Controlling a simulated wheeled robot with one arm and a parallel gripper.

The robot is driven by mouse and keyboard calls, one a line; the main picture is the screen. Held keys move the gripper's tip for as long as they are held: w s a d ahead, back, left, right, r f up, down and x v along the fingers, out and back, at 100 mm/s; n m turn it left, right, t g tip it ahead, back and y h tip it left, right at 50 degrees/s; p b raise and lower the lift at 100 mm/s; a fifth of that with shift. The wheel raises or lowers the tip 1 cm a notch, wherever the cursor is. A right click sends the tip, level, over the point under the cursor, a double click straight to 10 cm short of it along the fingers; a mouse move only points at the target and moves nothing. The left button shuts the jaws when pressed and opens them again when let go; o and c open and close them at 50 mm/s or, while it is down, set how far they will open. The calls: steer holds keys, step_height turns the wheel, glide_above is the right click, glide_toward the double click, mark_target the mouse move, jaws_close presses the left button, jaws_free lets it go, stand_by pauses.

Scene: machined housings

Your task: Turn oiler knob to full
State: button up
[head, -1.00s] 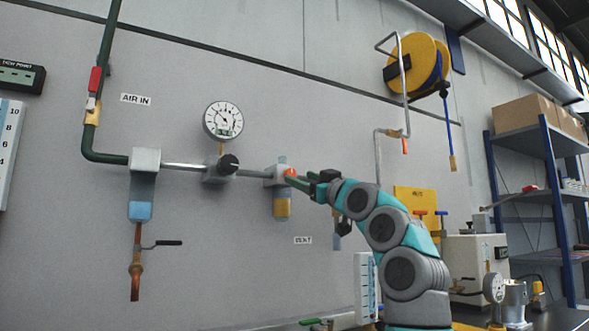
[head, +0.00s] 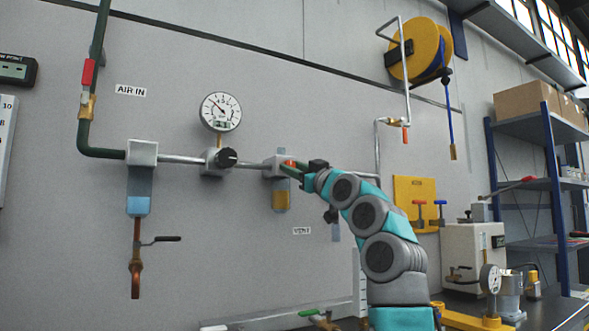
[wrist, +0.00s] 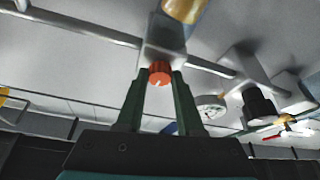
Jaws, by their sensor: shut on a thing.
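The oiler (head: 281,200) is a wall-mounted unit with an amber bowl, third along the horizontal air pipe. Its orange-red knob (head: 290,163) faces out from the block above the bowl. In the wrist view the red knob (wrist: 160,72) carries a small white mark near its lower edge. My gripper (head: 295,167) is at the knob, its dark green fingers partly covering it in the head view. In the wrist view my gripper (wrist: 159,80) has one finger on each side of the knob, shut on it. The knob's scale cannot be read.
Left along the pipe are a black regulator knob (head: 226,158), a round gauge (head: 220,112) and a blue-bowled filter (head: 138,205). A vertical pipe (head: 378,150) stands right of the gripper. A yellow hose reel (head: 428,50) hangs at upper right.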

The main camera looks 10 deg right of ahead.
jaws_close()
